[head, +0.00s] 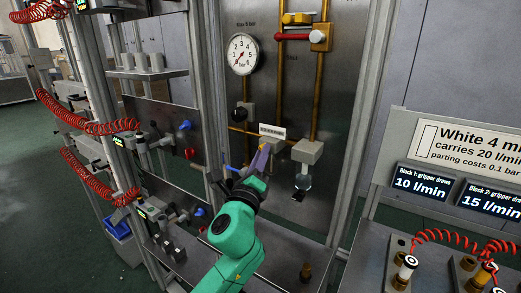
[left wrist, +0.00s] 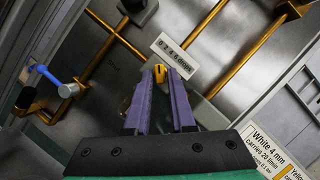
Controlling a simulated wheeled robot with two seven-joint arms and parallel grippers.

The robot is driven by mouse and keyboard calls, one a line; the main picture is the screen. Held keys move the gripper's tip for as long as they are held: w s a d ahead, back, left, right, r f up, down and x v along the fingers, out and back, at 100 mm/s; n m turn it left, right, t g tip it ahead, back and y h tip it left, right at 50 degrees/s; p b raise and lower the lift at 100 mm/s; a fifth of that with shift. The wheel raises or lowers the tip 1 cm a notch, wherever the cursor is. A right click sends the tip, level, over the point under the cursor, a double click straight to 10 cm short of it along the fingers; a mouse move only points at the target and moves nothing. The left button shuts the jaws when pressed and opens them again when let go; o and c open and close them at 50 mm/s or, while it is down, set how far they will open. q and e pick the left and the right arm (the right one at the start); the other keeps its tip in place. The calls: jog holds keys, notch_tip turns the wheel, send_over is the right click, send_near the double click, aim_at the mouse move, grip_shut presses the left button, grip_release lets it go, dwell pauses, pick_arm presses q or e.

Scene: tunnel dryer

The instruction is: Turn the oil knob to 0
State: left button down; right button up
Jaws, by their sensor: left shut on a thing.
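The oil knob is a small yellow piece (left wrist: 160,74) between the purple fingertips of my left gripper (left wrist: 158,80) in the left wrist view. The gripper is shut on it. In the head view, my left gripper (head: 260,160) reaches up to the steel panel, and the knob is hidden behind its fingers. A white scale label (left wrist: 175,55) with a row of small figures sits just beyond the knob; it also shows in the head view (head: 272,131). I cannot read which figure the knob points to. My right gripper is in neither view.
A pressure gauge (head: 243,54) and brass pipes (head: 318,85) are on the panel above. A blue-handled lever (left wrist: 46,75) is left. A sign (head: 465,150) stands at right.

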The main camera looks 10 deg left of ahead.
pick_arm(q)
jog(key=shift+d+r+n+g+y+p, duration=0.15)
jog(key=shift+n+g+y+p, duration=0.3)
jog(key=shift+n+p, duration=0.95)
jog(key=shift+a+r+n+g+y+p, duration=0.15)
jog(key=shift+n+g+p, duration=0.4)
jog(key=shift+n+p, duration=0.85)
jog(key=shift+d+r+n+g+y+p, duration=0.15)
jog(key=shift+n+g+y+p, duration=0.5)
jog(key=shift+n, duration=1.35)
jog(key=shift+h, duration=0.25)
jog(key=c, duration=0.8)
grip_release()
jog(key=shift+f, duration=0.1)
